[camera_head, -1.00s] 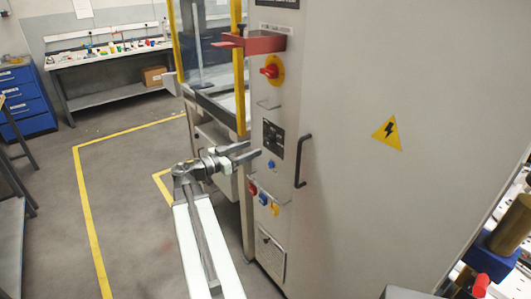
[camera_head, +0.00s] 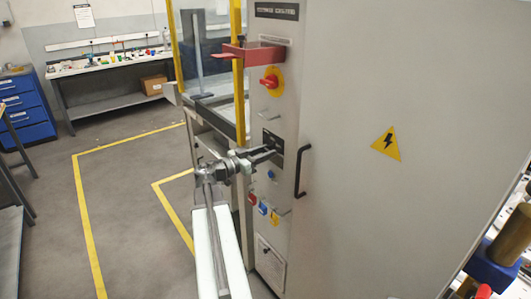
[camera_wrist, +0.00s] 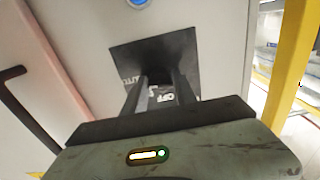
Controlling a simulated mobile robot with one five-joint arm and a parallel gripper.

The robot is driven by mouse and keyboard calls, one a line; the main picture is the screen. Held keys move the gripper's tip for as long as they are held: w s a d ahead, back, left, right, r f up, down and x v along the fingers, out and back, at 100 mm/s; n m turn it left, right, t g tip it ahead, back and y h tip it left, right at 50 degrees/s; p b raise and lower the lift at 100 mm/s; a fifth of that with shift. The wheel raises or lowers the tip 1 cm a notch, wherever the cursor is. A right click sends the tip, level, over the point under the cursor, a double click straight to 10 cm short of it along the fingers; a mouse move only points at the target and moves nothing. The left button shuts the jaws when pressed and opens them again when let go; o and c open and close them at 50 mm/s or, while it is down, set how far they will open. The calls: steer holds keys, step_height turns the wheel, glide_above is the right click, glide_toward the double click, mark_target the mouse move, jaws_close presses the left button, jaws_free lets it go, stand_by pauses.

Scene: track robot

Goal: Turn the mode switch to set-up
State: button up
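A black plate (camera_head: 273,139) with pale lettering is on the narrow grey front of the cabinet, left of the black door handle. In the wrist view the plate (camera_wrist: 152,55) appears upside down, with its lettering partly covered by my fingers. I cannot make out a switch knob on it or which way it points. My gripper (camera_head: 266,154) is in front of the lower part of the plate. In the wrist view my gripper (camera_wrist: 160,85) has its two fingers apart, reaching towards the plate. I cannot tell whether the fingertips touch anything.
The black door handle (camera_head: 302,171) stands out on the right. A yellow post (camera_head: 238,80) is on the left.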

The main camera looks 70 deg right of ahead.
jaws_close()
steer(key=shift+s, duration=0.1)
steer(key=shift+n, duration=0.3)
steer(key=n, duration=0.9)
steer(key=shift+a, duration=0.1)
stand_by(0.4)
